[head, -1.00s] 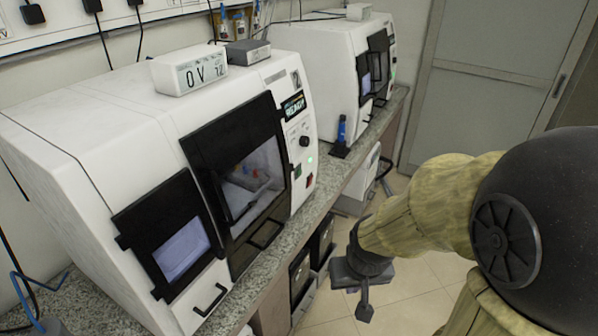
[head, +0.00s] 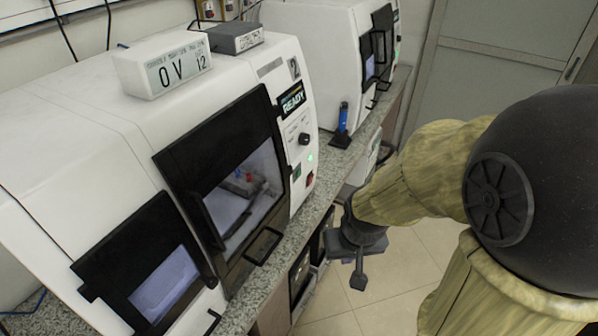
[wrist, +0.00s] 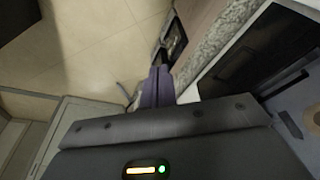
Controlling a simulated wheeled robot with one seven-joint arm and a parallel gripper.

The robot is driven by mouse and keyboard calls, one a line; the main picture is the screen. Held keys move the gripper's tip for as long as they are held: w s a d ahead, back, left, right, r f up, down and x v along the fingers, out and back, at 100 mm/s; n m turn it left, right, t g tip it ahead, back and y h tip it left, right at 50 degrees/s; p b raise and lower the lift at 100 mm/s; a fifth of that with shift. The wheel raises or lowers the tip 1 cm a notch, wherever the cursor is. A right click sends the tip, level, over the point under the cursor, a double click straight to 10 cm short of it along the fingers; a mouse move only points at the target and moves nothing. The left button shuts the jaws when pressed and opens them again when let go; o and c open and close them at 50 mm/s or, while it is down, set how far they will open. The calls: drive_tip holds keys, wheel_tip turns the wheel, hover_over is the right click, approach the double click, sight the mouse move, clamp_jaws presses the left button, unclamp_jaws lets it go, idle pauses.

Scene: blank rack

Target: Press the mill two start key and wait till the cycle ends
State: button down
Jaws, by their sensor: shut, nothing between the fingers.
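Mill two (head: 120,135) is a white benchtop machine with a "2" on its top right. Its display (head: 292,98) reads READY. Below it on the side panel are a black knob (head: 304,138), a lit green lamp (head: 310,157), a green key (head: 296,173) and a red key (head: 309,180). Key lettering is too small to read. Its dark window (head: 240,185) is closed. My gripper (head: 358,281) is shut and empty, out over the floor in front of the counter, right of and below the keys, apart from them. Its closed fingers also show in the wrist view (wrist: 157,87).
A second white machine (head: 310,40) stands further along the granite counter (head: 318,215). A blue-handled tool (head: 343,118) stands between them. Tiled floor (head: 395,270) is open; a sliding door closes the back.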

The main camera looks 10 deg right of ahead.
drive_tip(key=n+t+y, duration=0.5)
drive_tip(key=t+y, duration=0.4)
drive_tip(key=t, duration=0.3)
approach(299, 174)
wheel_tip(299, 174, down, 5)
drive_tip(key=a, duration=0.1)
drive_tip(key=d+r+m+t+h, duration=0.2)
drive_tip(key=d+r+m+t, duration=0.1)
drive_tip(key=d+t, duration=0.3)
drive_tip(key=shift+w+r+m+t+b, duration=0.2)
drive_tip(key=shift+r+m+t+b, duration=0.2)
drive_tip(key=shift+t, duration=0.5)
drive_tip(key=w+a, duration=0.5)
drive_tip(key=a, duration=0.2)
drive_tip(key=shift+f, duration=0.2)
